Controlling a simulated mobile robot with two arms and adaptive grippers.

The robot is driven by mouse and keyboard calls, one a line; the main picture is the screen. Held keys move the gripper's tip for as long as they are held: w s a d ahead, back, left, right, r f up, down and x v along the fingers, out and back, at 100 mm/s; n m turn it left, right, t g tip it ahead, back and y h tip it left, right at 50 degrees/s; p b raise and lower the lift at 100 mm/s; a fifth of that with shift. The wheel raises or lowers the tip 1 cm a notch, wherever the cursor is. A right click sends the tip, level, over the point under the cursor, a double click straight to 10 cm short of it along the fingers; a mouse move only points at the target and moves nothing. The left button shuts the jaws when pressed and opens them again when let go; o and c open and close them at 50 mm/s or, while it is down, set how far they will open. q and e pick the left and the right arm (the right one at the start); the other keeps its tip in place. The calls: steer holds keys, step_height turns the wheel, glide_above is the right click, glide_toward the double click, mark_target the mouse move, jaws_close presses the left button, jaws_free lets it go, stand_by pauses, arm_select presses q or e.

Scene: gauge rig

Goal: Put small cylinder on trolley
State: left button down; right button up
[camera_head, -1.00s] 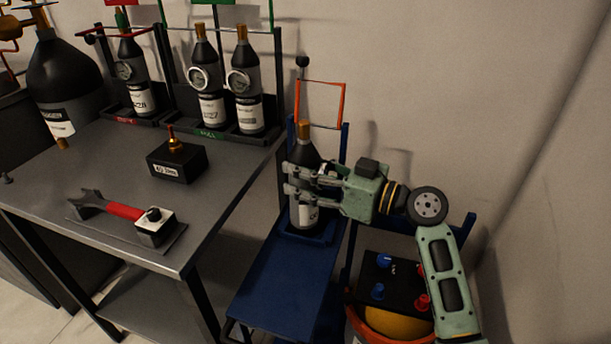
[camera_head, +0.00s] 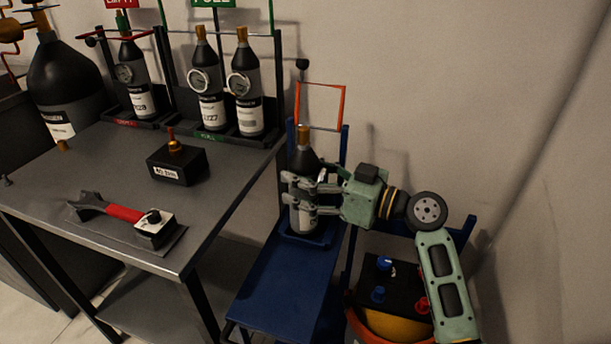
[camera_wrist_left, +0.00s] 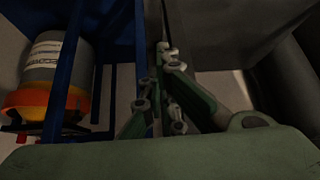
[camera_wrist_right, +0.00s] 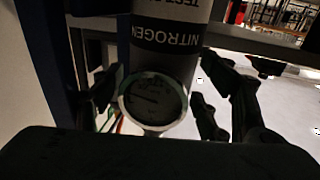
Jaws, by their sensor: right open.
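The small cylinder (camera_head: 304,157), dark with a pale label and brass top, stands upright on the blue trolley (camera_head: 268,275). My right gripper (camera_head: 303,192) reaches in from the right, its fingers on either side of the cylinder's body. In the right wrist view the cylinder (camera_wrist_right: 170,45) shows a "NITROGEN" label and a round gauge (camera_wrist_right: 153,100), between the spread fingers (camera_wrist_right: 165,95). The cylinder's base is partly hidden in the head view. My left gripper (camera_wrist_left: 160,85) is out of the head view; its fingers are together and empty in the left wrist view.
Small cylinders stand in the "EMPTY" rack (camera_head: 135,121) and "FULL" rack (camera_head: 222,136) on the grey table (camera_head: 122,165). A black box with knobs (camera_head: 385,275) is right of the trolley. An orange frame (camera_head: 321,104) rises behind.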

arm_select(q)
steer(key=shift+s+a+f+g, duration=0.2)
steer(key=shift+s+g, duration=0.1)
steer(key=shift+s, duration=0.25)
arm_select(e)
steer(key=v, duration=0.7)
steer(key=shift+d, duration=0.25)
arm_select(q)
steer(key=shift+s+f, duration=0.1)
arm_select(e)
steer(key=shift+s, duration=0.1)
